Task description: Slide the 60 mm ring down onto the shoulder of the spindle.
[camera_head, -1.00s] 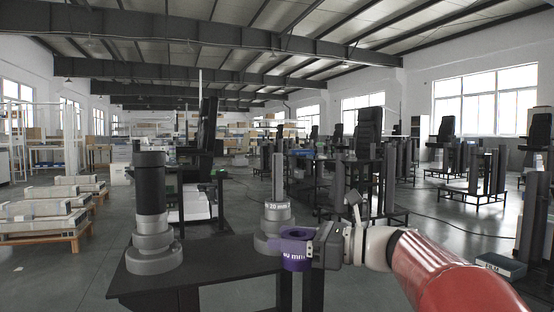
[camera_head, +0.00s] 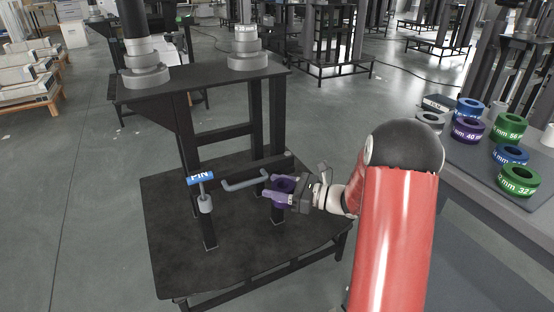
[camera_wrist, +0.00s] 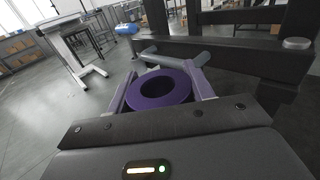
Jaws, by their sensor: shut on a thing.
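My gripper (camera_head: 286,190) is shut on a purple ring (camera_head: 279,198), which also fills the middle of the wrist view (camera_wrist: 158,103). The ring's hole faces up and nothing passes through it. Two upright columns with stepped grey bases stand on the black upper table: a left one (camera_head: 146,72) with a dark sleeve, and a right one (camera_head: 248,60). Both are cut off at the top, and I cannot tell which is the spindle. The ring is well apart from both, nearer the camera and lower in the picture.
A lower black table (camera_head: 180,255) carries a blue-labelled PIN piece (camera_head: 201,179). Several green, blue and purple rings sit on a grey bench (camera_head: 463,165) at right.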

